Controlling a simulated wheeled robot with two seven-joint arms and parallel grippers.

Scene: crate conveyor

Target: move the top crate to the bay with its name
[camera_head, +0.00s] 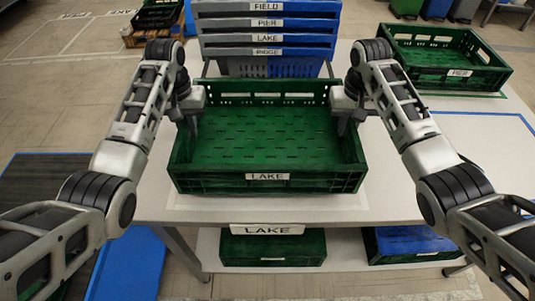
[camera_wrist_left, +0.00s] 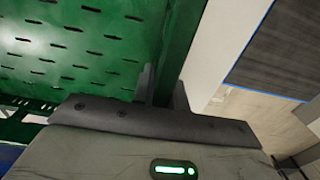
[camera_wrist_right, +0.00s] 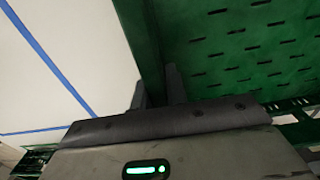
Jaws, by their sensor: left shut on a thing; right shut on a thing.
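An empty green crate (camera_head: 270,181) with a LAKE label (camera_head: 267,177) on its front wall is in the middle of the head view, level, at the white-outlined bay on the table. A sign reading LAKE (camera_head: 267,229) is on the table's front edge below it. My left gripper (camera_head: 193,124) is shut on the crate's left wall, which runs between its fingers in the left wrist view (camera_wrist_left: 163,88). My right gripper (camera_head: 343,124) is shut on its right wall, also seen in the right wrist view (camera_wrist_right: 157,86). I cannot tell whether the crate's underside touches the table.
Behind stands a grey and blue stack (camera_head: 266,40) labelled FIELD, PIER, LAKE and RIDGE. Below the table are a green crate (camera_head: 273,247) and a green-and-blue one (camera_head: 410,258). Bare tabletop (camera_head: 450,150) lies at right.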

